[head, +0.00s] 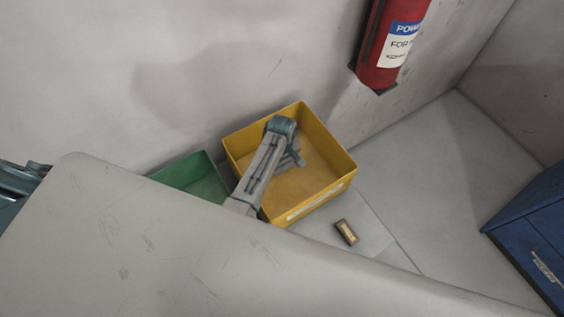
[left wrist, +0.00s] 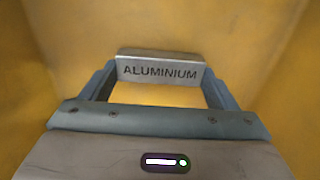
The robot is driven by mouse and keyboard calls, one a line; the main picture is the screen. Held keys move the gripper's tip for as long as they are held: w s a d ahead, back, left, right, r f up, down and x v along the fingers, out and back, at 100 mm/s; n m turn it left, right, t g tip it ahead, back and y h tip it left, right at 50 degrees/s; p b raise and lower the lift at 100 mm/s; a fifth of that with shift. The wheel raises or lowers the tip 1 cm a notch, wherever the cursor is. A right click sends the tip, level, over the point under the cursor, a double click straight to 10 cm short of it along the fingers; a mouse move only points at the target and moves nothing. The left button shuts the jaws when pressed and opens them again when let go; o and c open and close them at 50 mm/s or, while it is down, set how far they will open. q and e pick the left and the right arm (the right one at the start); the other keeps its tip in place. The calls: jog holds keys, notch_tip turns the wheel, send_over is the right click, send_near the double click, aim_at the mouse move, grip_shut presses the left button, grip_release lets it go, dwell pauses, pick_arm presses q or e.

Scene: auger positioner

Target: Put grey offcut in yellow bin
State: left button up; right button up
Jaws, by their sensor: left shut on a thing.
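The yellow bin (head: 325,198) stands open near the wall in the head view, and its yellow walls (left wrist: 275,40) fill the left wrist view. My left gripper (head: 297,161) reaches over the rim and points down inside the bin. In the left wrist view the gripper (left wrist: 160,85) is shut on the grey offcut (left wrist: 160,70), a small block marked ALUMINIUM, held across its fingertips. The offcut is not clearly visible in the head view. Whether it touches the bin floor cannot be told. My right gripper is not in view.
A green bin (head: 190,178) stands left of the yellow bin. A small brown block with a pale label (head: 346,232) lies right of it. A red extinguisher (head: 392,45) hangs on the wall. A blue cabinet (head: 535,235) is at the right. A large pale grey surface fills the foreground.

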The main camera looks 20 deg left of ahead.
pick_arm(q)
jog(key=shift+f, duration=0.35)
jog(key=shift+f, duration=0.1)
jog(key=o, duration=1)
notch_tip(320, 180, up, 12)
jog(key=shift+b, duration=0.35)
